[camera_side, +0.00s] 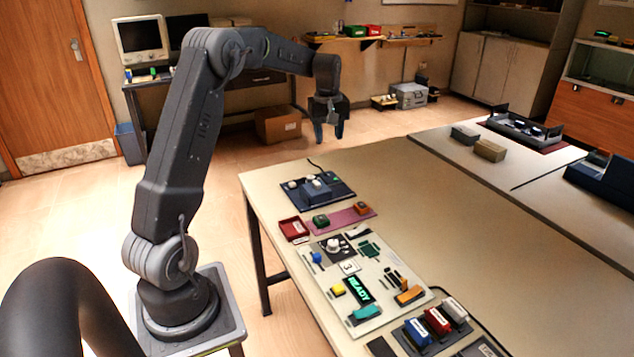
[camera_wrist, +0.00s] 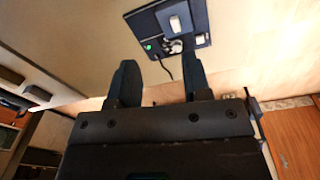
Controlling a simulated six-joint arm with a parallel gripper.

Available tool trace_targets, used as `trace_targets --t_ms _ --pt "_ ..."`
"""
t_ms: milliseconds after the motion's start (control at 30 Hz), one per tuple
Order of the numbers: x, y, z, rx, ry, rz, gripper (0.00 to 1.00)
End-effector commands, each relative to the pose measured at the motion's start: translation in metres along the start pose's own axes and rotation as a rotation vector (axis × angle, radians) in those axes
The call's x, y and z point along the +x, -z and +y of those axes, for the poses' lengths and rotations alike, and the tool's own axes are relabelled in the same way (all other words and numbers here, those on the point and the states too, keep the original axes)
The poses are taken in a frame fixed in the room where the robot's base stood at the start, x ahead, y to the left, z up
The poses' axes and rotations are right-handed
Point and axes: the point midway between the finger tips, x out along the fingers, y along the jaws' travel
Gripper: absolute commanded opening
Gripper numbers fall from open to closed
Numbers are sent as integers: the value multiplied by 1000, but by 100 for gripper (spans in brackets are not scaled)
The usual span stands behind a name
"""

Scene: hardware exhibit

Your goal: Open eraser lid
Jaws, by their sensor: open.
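My gripper (camera_side: 330,137) is raised, fingers pointing down, above and apart from the table's far end in the side view. Its two dark fingers are spread and empty, also in the wrist view (camera_wrist: 158,66). A dark blue device (camera_side: 318,188) with a blue block and white parts on top sits at the table's far left corner. In the wrist view the device (camera_wrist: 172,26) shows at the top, with a pale block, a green light and a cable. No eraser label is readable, and I cannot tell for certain which part is the lid.
A red box (camera_side: 294,229) and a pink strip (camera_side: 340,220) lie in front of the device. A pale panel (camera_side: 385,276) with several switches and a READY sign follows. Blue, red and grey blocks stand nearer. The table's right side (camera_side: 450,215) is clear.

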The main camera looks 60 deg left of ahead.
Motion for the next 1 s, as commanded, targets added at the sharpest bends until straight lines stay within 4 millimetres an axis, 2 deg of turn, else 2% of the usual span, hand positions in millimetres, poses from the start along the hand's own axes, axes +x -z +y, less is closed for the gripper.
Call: trace_targets --t_ms 33,100,267,467,800,1000 --pt "17 19 -4 -60 17 -16 45" --pt "32 37 -9 -124 31 -29 45" --pt "50 58 -16 -202 47 -43 45" --pt "68 59 -18 -211 51 -47 45" --pt "135 55 -21 -208 51 -49 45" --pt "169 53 -22 -207 49 -48 45"
